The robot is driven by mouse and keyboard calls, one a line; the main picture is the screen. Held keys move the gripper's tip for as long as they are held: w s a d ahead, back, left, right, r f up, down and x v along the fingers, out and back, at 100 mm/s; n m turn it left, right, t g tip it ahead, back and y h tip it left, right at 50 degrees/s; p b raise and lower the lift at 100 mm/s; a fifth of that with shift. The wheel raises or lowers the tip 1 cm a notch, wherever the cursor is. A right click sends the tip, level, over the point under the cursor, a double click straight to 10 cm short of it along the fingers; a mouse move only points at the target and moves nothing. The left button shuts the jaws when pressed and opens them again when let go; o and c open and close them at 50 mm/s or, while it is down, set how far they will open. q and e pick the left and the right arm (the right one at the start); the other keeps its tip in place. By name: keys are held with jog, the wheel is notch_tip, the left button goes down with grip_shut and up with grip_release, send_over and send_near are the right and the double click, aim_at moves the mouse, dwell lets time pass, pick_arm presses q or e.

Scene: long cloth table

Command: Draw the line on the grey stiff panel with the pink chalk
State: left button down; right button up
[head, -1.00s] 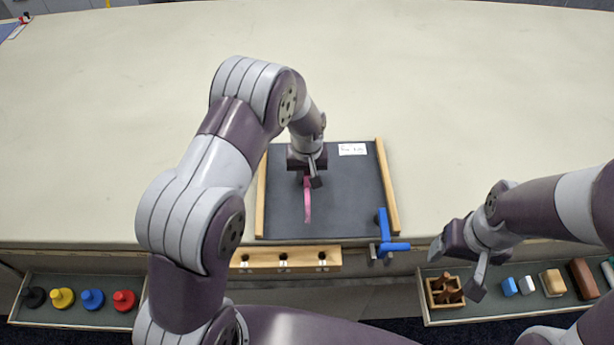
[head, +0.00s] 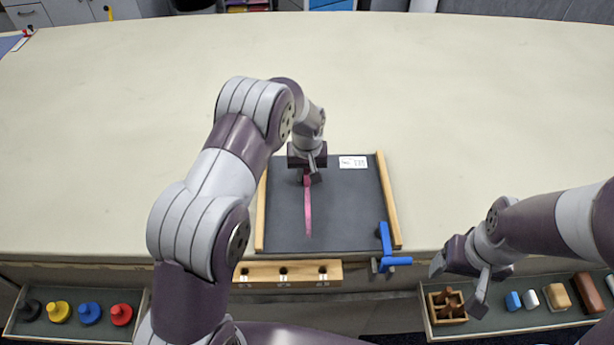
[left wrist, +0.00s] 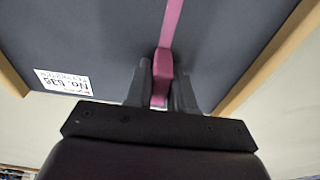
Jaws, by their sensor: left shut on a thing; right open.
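The dark grey stiff panel (head: 350,210) lies on the table's front part between two wooden side rails, with a white label at its far side. My left gripper (head: 307,180) is above the panel's far half, shut on the pink chalk (left wrist: 160,90). The chalk is mostly hidden by the fingers in the head view. A pink line (head: 308,215) runs from the chalk toward the panel's front edge; it also shows in the left wrist view (left wrist: 172,22). My right gripper (head: 459,281) is open and empty, beyond the table's front edge at the right.
A blue clamp (head: 385,240) sits at the panel's front right corner. A wooden block with holes (head: 262,273) is at the front edge. A left tray holds coloured knobs (head: 90,313); a right tray holds a wooden box (head: 433,309) and several blocks. The table beyond the panel is clear.

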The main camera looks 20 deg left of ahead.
pick_arm(q)
jog(key=shift+w+a, duration=0.1)
jog(key=shift+w, duration=0.3)
jog(key=shift+f, duration=0.1)
jog(key=shift+s, duration=0.1)
